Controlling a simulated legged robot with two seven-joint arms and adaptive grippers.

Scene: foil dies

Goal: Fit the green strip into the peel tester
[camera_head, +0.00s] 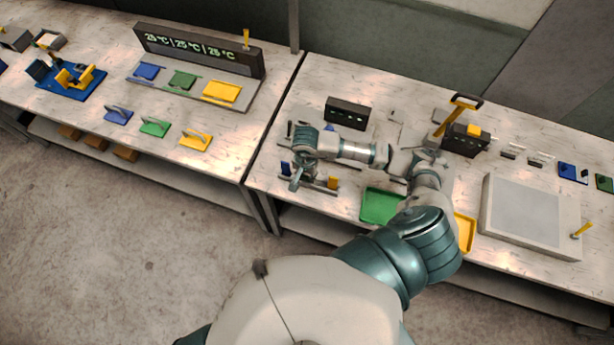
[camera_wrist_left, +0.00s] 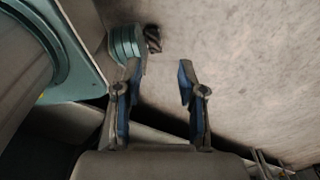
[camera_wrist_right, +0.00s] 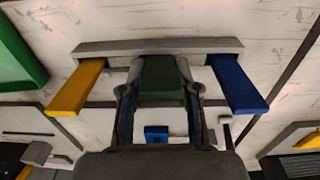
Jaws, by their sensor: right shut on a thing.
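My right gripper (camera_wrist_right: 160,91) is shut on the green strip (camera_wrist_right: 163,74), which lies between its two fingers in the right wrist view. The strip's far end meets a grey bar (camera_wrist_right: 160,45), between a yellow strip (camera_wrist_right: 77,88) and a blue strip (camera_wrist_right: 236,84); I cannot tell whether it is lifted. In the head view my right gripper (camera_head: 297,182) is low over this rack and hides the green strip. My left gripper (camera_wrist_left: 158,75) is open and empty over the floor, and is not seen in the head view. I cannot tell for certain which device is the peel tester.
A green tray (camera_head: 380,206) and a yellow tray (camera_head: 465,232) lie near the right table's front edge. A black box (camera_head: 347,113) stands behind my right arm. The left table holds a 25 °C display unit (camera_head: 198,48), coloured handled pieces and a blue-based device (camera_head: 88,92). A gap separates the tables.

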